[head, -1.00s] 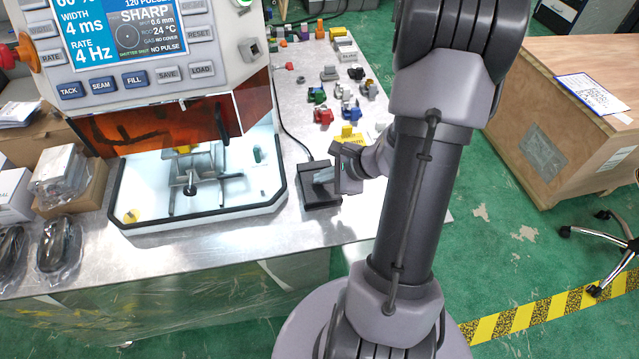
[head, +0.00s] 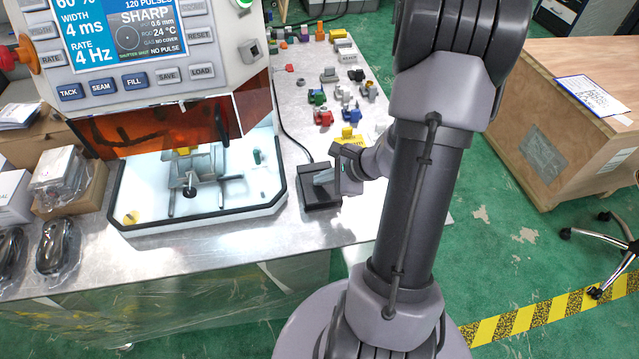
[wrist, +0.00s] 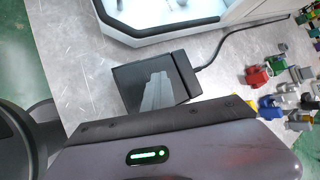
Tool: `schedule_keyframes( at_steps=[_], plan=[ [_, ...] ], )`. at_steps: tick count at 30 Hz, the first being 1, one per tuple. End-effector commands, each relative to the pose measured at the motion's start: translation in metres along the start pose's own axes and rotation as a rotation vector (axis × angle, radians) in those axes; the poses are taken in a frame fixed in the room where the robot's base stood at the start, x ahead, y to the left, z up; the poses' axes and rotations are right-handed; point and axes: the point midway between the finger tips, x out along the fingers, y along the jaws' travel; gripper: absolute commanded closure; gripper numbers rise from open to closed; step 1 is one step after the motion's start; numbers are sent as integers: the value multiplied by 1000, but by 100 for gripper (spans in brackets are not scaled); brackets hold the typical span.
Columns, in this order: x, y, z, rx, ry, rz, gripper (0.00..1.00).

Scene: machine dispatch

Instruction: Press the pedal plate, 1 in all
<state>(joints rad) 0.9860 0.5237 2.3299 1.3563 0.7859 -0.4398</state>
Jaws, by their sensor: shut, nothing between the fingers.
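The pedal (head: 321,201) is a dark, low box on the metal table, right of the welding machine's lit chamber. In the wrist view the pedal (wrist: 127,76) lies just beyond my gripper, with a cable leaving its right side. My gripper (head: 323,177) is shut and empty, and its pale grey fingers are over the pedal plate. In the wrist view the shut fingers (wrist: 158,92) cover part of the plate. I cannot tell whether the fingertips touch it or whether the plate is pushed down.
The machine's chamber (head: 240,212) stands left of the pedal, with a grey fixture inside. Several small coloured parts, including a red one (head: 323,117), lie behind the pedal. Bare table (head: 345,228) shows in front. A wooden crate (head: 560,150) stands at the right.

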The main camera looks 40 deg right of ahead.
Motion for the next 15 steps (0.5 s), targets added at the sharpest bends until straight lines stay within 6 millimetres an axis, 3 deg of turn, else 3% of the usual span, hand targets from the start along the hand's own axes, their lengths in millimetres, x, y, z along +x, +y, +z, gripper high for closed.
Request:
schedule_keyframes(
  at_steps=[6, 15],
  plan=[
    [-10, -8, 7, -1, 0, 0, 100],
    [-10, -8, 7, 0, 0, 0, 100]
  ],
)
